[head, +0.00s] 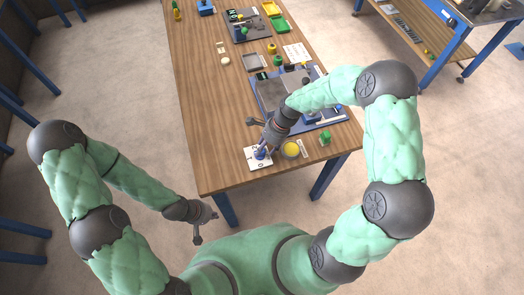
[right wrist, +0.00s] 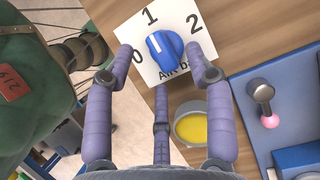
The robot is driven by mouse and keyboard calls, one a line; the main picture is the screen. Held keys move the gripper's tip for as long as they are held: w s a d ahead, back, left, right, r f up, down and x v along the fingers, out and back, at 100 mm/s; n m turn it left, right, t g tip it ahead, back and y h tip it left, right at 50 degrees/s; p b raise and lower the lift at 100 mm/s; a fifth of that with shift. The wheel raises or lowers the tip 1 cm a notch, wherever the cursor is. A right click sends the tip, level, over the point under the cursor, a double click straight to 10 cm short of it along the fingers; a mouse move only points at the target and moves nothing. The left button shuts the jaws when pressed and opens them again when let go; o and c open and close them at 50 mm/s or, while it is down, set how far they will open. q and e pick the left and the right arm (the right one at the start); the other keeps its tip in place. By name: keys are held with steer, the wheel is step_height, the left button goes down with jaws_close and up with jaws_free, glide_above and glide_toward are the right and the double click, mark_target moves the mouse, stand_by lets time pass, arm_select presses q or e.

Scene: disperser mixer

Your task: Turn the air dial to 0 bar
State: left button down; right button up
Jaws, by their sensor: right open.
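The air dial (right wrist: 165,48) is a blue knob on a white card (head: 250,163) marked 0, 1 and 2, at the table's near edge. In the right wrist view its white mark sits at the knob's upper left, roughly between 0 and 1; the exact reading is hard to tell. My right gripper (right wrist: 165,54) is open, with fingertips left and right of the knob and a third finger below it. Visible gaps separate the fingers from the knob. In the head view, that arm partly hides the dial. My left gripper (head: 207,222) is open and empty, off the table's near edge.
A yellow-filled cup (right wrist: 191,129) stands close to the card. A lever with a pink knob (right wrist: 270,121) is on the blue machine base (right wrist: 252,96) at right. A green object (head: 325,138) lies nearby. Bare wood (head: 218,120) lies left of the machine.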

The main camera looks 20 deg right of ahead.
steer(key=shift+x, duration=1.2)
steer(key=c, duration=1.1)
